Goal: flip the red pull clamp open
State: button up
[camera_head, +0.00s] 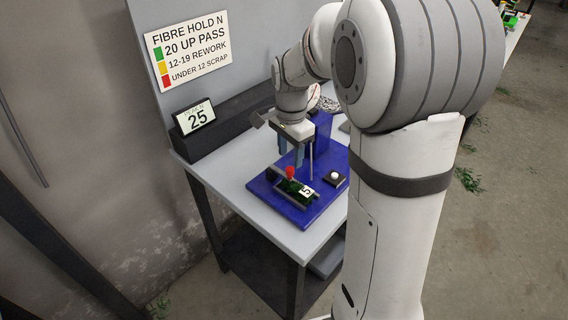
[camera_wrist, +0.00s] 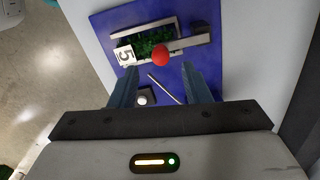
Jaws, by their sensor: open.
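The red ball knob (camera_head: 290,172) of the pull clamp stands above the blue base plate (camera_head: 258,187) on the workbench. It also shows in the wrist view (camera_wrist: 160,55), close to a grey bar (camera_wrist: 192,41) and a frame holding green material (camera_wrist: 152,42). A small label reading 5 (camera_wrist: 125,55) is at the frame's end. My gripper (camera_head: 291,158) is open above the plate, its blue fingers pointing down. In the wrist view its fingertips (camera_wrist: 158,67) lie either side of the knob; contact is not visible. The clamp's lever is mostly hidden.
A small block with a white button (camera_head: 334,177) sits on the plate, beside a thin upright rod (camera_head: 311,160). A display reading 25 (camera_head: 197,118) sits on a dark box at the back left. The bench's front left (camera_head: 228,187) is clear.

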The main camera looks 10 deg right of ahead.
aim_at(290, 167)
notch_tip(290, 167, down, 6)
jog(key=shift+r, duration=0.1)
jog(key=shift+c, duration=0.3)
grip_shut()
dwell(0.3)
